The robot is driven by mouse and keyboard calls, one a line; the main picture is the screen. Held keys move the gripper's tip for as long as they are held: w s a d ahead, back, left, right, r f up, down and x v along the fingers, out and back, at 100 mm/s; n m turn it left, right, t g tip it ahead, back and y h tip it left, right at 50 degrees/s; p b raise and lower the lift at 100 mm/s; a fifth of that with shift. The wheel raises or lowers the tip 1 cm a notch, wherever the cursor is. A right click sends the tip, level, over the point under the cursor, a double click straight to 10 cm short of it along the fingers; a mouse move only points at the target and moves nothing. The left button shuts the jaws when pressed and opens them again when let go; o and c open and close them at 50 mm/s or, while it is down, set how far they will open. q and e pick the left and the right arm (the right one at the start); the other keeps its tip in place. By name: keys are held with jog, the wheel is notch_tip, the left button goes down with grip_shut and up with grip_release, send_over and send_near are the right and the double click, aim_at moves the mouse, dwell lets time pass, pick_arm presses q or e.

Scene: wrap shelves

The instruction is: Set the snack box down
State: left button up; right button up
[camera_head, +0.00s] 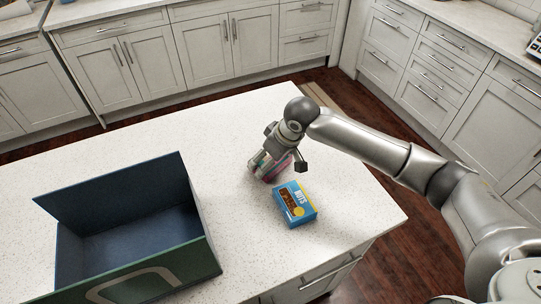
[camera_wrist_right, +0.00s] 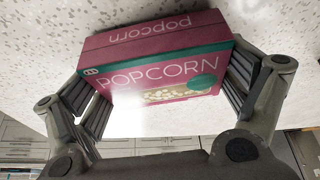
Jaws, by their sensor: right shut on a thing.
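The pink and green popcorn box (camera_wrist_right: 155,75) is between the fingers of my right gripper (camera_wrist_right: 165,95) in the right wrist view. The fingers are shut on its two ends. In the head view the right gripper (camera_head: 268,165) is over the white counter, and a small pink part of the box (camera_head: 271,174) shows below it. The box is at or just above the counter; I cannot tell if it touches. A blue nuts box (camera_head: 294,204) lies on the counter just in front of the gripper. My left gripper is not in view.
A large open box (camera_head: 120,240), dark blue inside and green outside, stands on the left of the counter (camera_head: 345,205). The counter behind the gripper and between the open box and the nuts box is clear. Cabinets line the back and right.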

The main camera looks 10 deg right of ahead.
jog(key=shift+f, duration=0.15)
jog(key=shift+f, duration=0.15)
jog(key=o, duration=0.7)
jog(key=b+v, duration=0.1)
jog(key=v, duration=1.1)
jog(key=shift+s, duration=0.1)
